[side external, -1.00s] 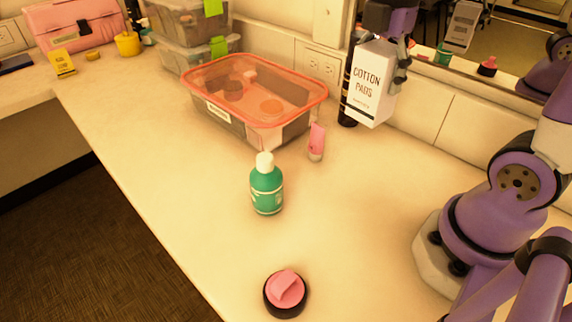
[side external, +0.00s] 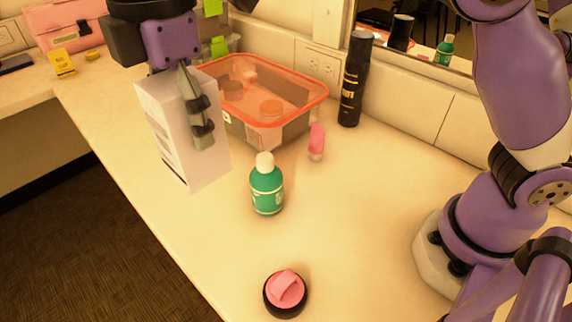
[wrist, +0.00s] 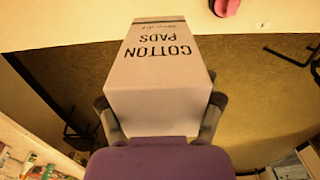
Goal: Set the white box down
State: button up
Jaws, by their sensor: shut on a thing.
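The white box (side external: 180,135), a tall carton, is held in my gripper (side external: 197,120). One finger lies along its right face; the other is hidden behind the box. In the side view the box looks slightly tilted and in the air, left of the green bottle and in front of the orange-rimmed container. In the wrist view the box (wrist: 158,85) shows "COTTON PADS" lettering, with a finger of my gripper (wrist: 160,122) on each side. The counter (side external: 350,215) lies below; the exact gap under the box cannot be told.
A green bottle (side external: 267,190) with a white cap stands just right of the box. The orange-rimmed container (side external: 300,105) is behind. A pink-topped tube (side external: 316,142), a black can (side external: 355,80) and a pink-and-black knob (side external: 285,291) stand apart. The counter's front edge is close.

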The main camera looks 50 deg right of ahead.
jog(key=s+a+f, duration=0.2)
jog(key=a+f, duration=0.3)
jog(key=f, duration=0.1)
jog(key=shift+w+d+f, duration=1)
jog(key=shift+w+f, duration=0.7)
jog(key=shift+f, duration=0.05)
jog(key=shift+w+d+f, duration=0.95)
jog(key=shift+w+f, duration=0.75)
jog(key=shift+f, duration=0.1)
jog(key=shift+w+d+f, duration=1)
jog(key=shift+w+f, duration=0.7)
jog(key=shift+f, duration=0.05)
jog(key=o, duration=1.4)
jog(key=shift+f, duration=0.15)
jog(key=shift+c, duration=0.2)
